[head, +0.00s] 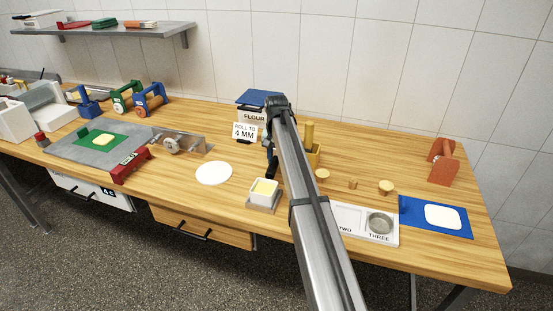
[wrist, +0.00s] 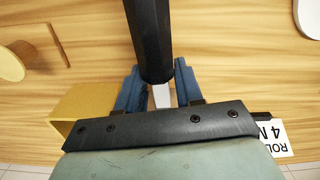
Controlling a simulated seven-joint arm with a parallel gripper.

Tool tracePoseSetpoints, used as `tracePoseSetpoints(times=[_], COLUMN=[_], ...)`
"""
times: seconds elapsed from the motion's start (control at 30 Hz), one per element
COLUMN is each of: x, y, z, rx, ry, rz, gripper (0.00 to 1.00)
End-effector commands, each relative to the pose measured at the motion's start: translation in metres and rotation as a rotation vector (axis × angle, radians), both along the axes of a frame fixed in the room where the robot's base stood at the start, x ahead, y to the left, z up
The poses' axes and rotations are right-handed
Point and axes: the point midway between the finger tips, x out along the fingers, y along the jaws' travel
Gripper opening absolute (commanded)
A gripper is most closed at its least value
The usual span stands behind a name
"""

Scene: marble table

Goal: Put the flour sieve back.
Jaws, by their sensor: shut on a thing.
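My gripper (wrist: 159,88) is shut on a dark faceted handle (wrist: 150,35), with a small pale part showing between the blue fingers in the wrist view. In the head view the handle (head: 271,164) is a small black piece beside my arm, which hides most of the gripper. I cannot tell from the visible part whether this is the flour sieve's handle; no mesh or rim shows on it. A white tray (head: 349,216) marked TWO and THREE lies at the front right. A grey round thing (head: 380,222) sits in its THREE compartment.
A white FLOUR bin (head: 250,115) with a blue lid and a "ROLL TO 4 MM" card (head: 245,132) stand behind. A yellow holder (wrist: 85,115) is close beside my gripper. A white disc (head: 214,172), a small filled box (head: 264,192) and wooden pieces (head: 386,187) lie nearby.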

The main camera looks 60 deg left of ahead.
Motion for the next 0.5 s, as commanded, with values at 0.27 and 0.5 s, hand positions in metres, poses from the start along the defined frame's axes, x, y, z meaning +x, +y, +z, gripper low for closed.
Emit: tracePoseSetpoints(times=[0.27, 0.5], x=[0.0001, 0.0000], y=[0.0002, 0.0000], z=[-0.0040, -0.0061], rx=[0.001, 0.000], ry=[-0.001, 0.000], rz=[0.000, 0.000], gripper=[0.02, 0.46])
